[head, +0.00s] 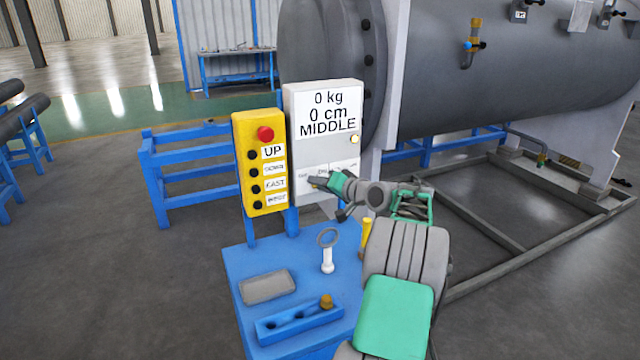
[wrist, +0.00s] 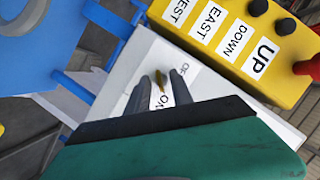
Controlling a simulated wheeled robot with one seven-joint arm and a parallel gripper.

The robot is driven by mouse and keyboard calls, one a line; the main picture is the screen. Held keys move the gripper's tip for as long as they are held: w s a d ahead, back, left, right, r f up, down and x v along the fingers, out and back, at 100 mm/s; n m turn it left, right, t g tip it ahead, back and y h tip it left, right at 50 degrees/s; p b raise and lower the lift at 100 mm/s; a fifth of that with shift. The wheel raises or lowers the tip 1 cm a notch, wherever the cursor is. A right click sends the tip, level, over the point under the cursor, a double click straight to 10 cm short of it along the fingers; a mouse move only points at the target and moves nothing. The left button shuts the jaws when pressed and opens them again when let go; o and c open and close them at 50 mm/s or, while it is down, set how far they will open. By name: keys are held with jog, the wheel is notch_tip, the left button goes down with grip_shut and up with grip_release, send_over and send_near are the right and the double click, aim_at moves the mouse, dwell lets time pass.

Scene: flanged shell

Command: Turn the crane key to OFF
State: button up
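The crane key (wrist: 161,82) is a small brass-coloured piece on the pale control box, seen in the wrist view. A white label beside it reads ON, partly covered, at one end and what looks like OFF at the other. My gripper (wrist: 160,84) has its two grey fingers on either side of the key, with gaps visible between them and it. In the head view my gripper (head: 322,183) is at the lower front of the control box (head: 326,146), whose display reads 0 kg, 0 cm, MIDDLE. The key is mostly hidden there, and contact cannot be told.
A yellow button panel (head: 261,163) with a red knob stands left of the control box. Below is a blue table (head: 245,262) with a grey tray (head: 268,287), an eye bolt (head: 328,252) and a blue holder (head: 285,323). A large grey shell (head: 510,70) stands behind.

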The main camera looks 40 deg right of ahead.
jog(key=shift+c, duration=0.4)
grip_shut()
jog(key=shift+f+b, duration=0.1)
jog(key=shift+b, duration=0.45)
jog(key=n+h+b, duration=0.2)
jog(key=n+b, duration=0.2)
jog(key=b, duration=0.4)
jog(key=n+g+h+b, duration=0.1)
jog(key=n+h+b, duration=0.2)
jog(key=b, duration=0.5)
jog(key=a+n+g+h+b, duration=0.1)
jog(key=n+h+b, duration=0.1)
jog(key=n+b, duration=0.3)
jog(key=shift+w+h+b, duration=0.15)
jog(key=shift+h+b, duration=0.25)
jog(key=shift+b, duration=1.3)
